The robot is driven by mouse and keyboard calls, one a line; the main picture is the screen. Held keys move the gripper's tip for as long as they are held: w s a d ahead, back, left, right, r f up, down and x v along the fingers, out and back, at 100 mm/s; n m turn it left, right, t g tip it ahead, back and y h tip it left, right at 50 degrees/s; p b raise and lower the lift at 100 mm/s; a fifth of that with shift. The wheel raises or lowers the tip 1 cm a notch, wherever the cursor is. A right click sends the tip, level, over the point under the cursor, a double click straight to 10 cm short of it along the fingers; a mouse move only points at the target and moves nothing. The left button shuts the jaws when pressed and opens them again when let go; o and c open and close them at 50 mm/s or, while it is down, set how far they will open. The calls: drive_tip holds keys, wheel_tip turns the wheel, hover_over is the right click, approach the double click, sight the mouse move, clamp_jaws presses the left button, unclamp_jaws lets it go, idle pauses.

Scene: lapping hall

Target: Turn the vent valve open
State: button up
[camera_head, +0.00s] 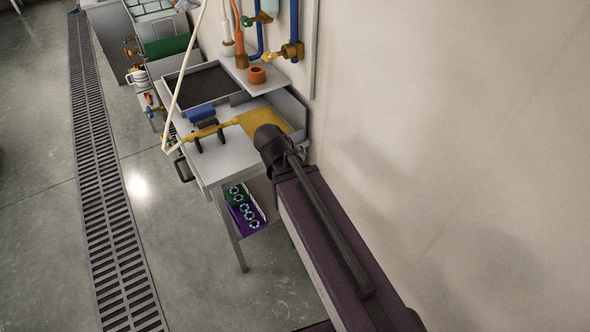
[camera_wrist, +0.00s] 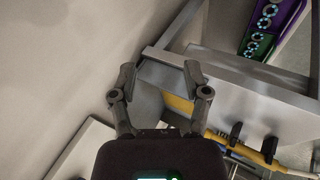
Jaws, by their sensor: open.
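Two small valves sit on pipes at the wall above the table in the head view: one with a green handle (camera_head: 258,19) and a brass one with a yellow handle (camera_head: 284,53). I cannot tell which is the vent valve. Neither shows clearly in the wrist view. My gripper (camera_wrist: 160,73) is open and empty in the wrist view, its fingers spread over the table's corner edge. In the head view my arm's dark end is over the near right end of the table, nearer to me than both valves; the fingertips are hidden there.
The metal table (camera_head: 228,162) holds a dark-bottomed tray (camera_head: 203,87), a yellow torch-like tool (camera_head: 222,128) on black rests and an orange ring (camera_head: 257,75). A purple bin (camera_head: 246,217) sits below. The wall is close at right. A floor grate (camera_head: 97,170) runs along the left.

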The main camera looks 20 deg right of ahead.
drive_tip(key=shift+s+f+m+g+y+b, duration=0.15)
drive_tip(key=shift+s+f+g+y+b, duration=0.15)
drive_tip(key=shift+f, duration=0.35)
drive_tip(key=shift+s+f+m+g+y+b, duration=0.2)
drive_tip(key=shift+s+f, duration=0.15)
drive_tip(key=shift+f, duration=0.25)
drive_tip(key=shift+s, duration=0.1)
drive_tip(key=s+a+f+m+g+y, duration=0.1)
drive_tip(key=s+a+f+g+y, duration=0.1)
drive_tip(key=s+g+y, duration=0.1)
drive_tip(key=shift+s+a+y, duration=0.4)
drive_tip(key=shift+s+y, duration=0.4)
drive_tip(key=shift+s, duration=0.35)
drive_tip(key=shift+f+m, duration=0.1)
drive_tip(key=shift+m, duration=0.15)
